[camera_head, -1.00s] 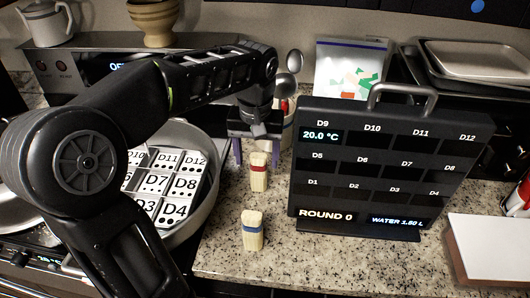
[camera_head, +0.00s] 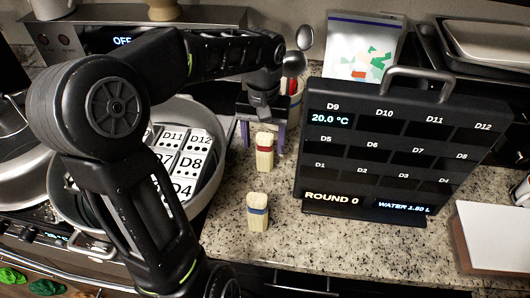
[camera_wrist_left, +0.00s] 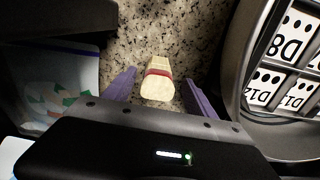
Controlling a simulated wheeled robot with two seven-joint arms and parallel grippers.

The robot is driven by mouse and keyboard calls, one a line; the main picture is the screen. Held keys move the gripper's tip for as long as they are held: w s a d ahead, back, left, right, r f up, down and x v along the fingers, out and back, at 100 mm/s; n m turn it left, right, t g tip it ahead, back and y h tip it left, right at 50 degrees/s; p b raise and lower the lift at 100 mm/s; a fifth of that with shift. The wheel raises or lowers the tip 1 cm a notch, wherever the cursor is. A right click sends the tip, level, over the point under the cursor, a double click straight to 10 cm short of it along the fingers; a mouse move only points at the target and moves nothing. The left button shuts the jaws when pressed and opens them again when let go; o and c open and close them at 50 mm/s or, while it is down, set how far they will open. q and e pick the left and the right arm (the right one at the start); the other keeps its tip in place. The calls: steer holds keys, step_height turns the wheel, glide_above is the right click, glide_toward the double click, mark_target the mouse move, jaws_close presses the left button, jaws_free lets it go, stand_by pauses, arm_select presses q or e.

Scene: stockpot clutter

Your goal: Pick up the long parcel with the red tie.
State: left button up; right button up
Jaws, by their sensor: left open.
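The long parcel with the red tie (camera_head: 264,153) is a pale, blocky bundle standing upright on the granite counter, with a red band near its top. In the left wrist view the same parcel (camera_wrist_left: 157,80) lies between the two purple fingers. My left gripper (camera_head: 262,138) is open at the parcel's upper part, with a finger on either side; the left wrist view also shows the gripper (camera_wrist_left: 157,88) with a gap beside the parcel. A similar parcel with a blue tie (camera_head: 257,212) stands nearer the front. My right gripper is not seen.
A dark display board (camera_head: 395,150) with a handle stands just right of the parcels. A large pot (camera_head: 210,190) holding labelled tiles is at the left. A crock with utensils (camera_head: 294,95) and a clear bag (camera_head: 358,50) are behind.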

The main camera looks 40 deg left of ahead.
mark_target(265, 154)
arm_select(q)
steer(key=shift+w+d+f+p, duration=0.1)
steer(key=shift+f+p, duration=0.25)
steer(key=shift+f, duration=0.95)
steer(key=shift+w+f+p, duration=0.1)
steer(key=shift+f+p, duration=0.25)
steer(key=shift+f, duration=0.95)
steer(key=shift+c, duration=0.2)
jaws_close()
